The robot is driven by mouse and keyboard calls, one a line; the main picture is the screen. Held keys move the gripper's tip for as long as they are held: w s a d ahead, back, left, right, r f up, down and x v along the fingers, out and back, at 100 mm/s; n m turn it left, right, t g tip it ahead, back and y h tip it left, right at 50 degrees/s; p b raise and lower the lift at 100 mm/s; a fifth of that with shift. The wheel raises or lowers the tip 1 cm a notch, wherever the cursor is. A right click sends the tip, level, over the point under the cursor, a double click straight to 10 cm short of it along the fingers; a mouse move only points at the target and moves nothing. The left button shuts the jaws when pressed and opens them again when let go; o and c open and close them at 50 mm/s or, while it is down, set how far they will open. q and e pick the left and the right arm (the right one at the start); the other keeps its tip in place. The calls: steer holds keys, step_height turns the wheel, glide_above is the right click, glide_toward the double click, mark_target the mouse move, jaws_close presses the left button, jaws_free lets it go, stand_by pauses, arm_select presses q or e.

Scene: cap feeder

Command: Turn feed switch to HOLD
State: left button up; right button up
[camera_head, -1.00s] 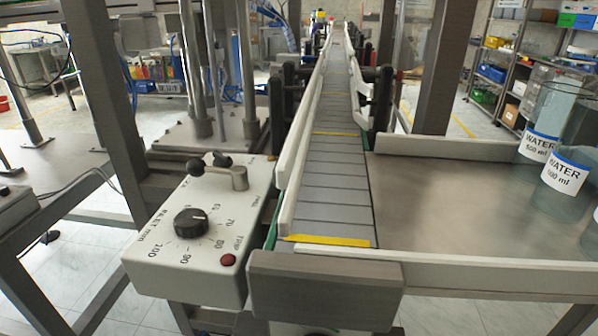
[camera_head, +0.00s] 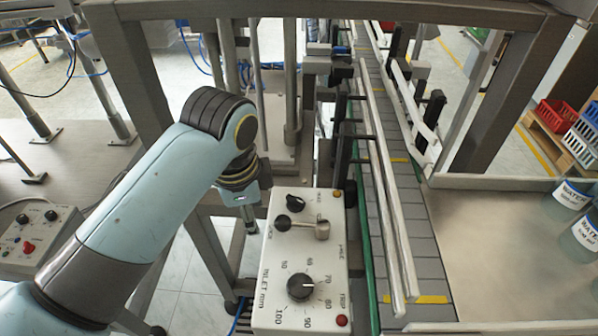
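The white control box (camera_head: 272,299) stands left of the conveyor. A metal lever with a black ball end (camera_head: 283,222) sits on its upper half, the ball end pointing left. The small print around the lever is hard to read, so I cannot confirm which mark it points at. A small black knob (camera_head: 302,215) sits just behind the lever. A round black dial marked INLET mm (camera_head: 301,287) sits nearer the front. My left gripper (camera_head: 250,222) hangs just left of the box, pointing down and apart from the lever; its finger opening is unclear. My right gripper is out of view.
The conveyor (camera_head: 397,190) with pale guide rails runs along the box's right side. A red button (camera_head: 342,321) and a yellow lamp (camera_head: 337,194) are on the box. A second control box (camera_head: 37,240) is at left. WATER containers (camera_head: 572,194) stand on the right table.

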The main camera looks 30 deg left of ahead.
mark_target(300, 201)
arm_select(q)
steer(key=w+d+r+m+g+p, duration=0.2)
steer(key=w+d+r+m, duration=0.3)
steer(key=w+r+m, duration=0.35)
steer(key=shift+m+h, duration=0.25)
steer(key=shift+h, duration=0.15)
step_height(300, 201, down, 11)
steer(key=shift+s+r+p, duration=0.15)
steer(key=shift+p, duration=0.15)
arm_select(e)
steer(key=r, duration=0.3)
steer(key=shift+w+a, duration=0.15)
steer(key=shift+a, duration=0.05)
arm_select(q)
steer(key=c, duration=0.8)
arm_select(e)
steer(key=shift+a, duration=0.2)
